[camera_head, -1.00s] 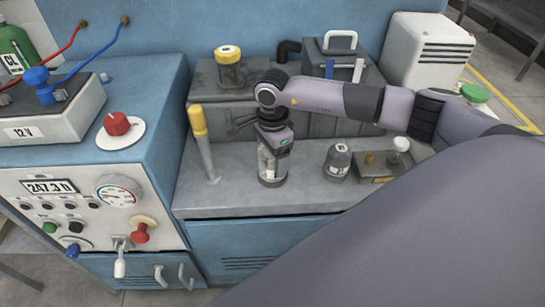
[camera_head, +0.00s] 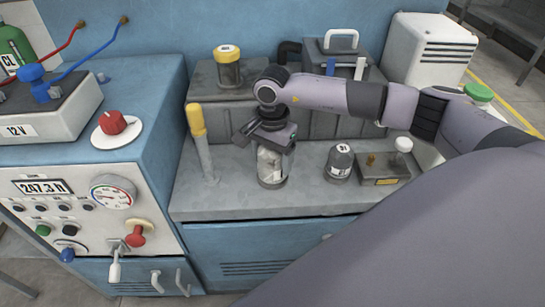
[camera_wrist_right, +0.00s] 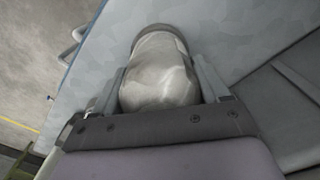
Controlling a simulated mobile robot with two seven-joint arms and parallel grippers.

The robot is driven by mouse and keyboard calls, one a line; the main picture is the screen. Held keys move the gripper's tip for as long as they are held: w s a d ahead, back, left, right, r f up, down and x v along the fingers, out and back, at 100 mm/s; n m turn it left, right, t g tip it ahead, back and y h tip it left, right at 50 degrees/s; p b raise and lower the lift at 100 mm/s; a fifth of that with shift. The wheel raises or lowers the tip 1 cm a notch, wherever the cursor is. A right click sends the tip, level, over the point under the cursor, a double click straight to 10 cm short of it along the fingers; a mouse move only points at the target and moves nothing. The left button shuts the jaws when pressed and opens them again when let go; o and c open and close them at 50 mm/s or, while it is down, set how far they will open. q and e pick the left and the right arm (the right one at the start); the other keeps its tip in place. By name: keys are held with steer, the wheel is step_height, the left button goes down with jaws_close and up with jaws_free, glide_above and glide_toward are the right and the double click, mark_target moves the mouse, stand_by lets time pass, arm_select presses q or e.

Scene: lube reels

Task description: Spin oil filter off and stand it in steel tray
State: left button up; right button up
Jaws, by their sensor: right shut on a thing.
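The pale, worn canister that looks like the oil filter (camera_head: 270,162) stands upright on the grey bench, with a darker ring round its foot. My right gripper (camera_head: 272,149) comes down on it from above and is shut on it. In the right wrist view the canister (camera_wrist_right: 160,75) fills the space between the two fingers, one on each side. I cannot tell whether its foot is still threaded on. No steel tray can be made out for certain. My left gripper is not in view.
A yellow-topped lever (camera_head: 203,145) rises close on the left. A raised ledge with a yellow-capped pot (camera_head: 229,68) is behind. The bench front (camera_head: 225,207) is clear.

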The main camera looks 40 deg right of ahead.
steer(key=shift+f+n+b, duration=0.25)
steer(key=shift+n+b, duration=0.3)
steer(key=shift+n, duration=0.45)
steer(key=n, duration=0.3)
steer(key=shift+r+b, duration=0.1)
steer(key=shift+b, duration=0.3)
steer(key=shift+s, duration=0.1)
steer(key=shift+n+b, duration=0.65)
steer(key=shift+n, duration=0.55)
steer(key=shift+r+p, duration=2.6)
steer(key=shift+r, duration=1.3)
steer(key=shift+r, duration=0.1)
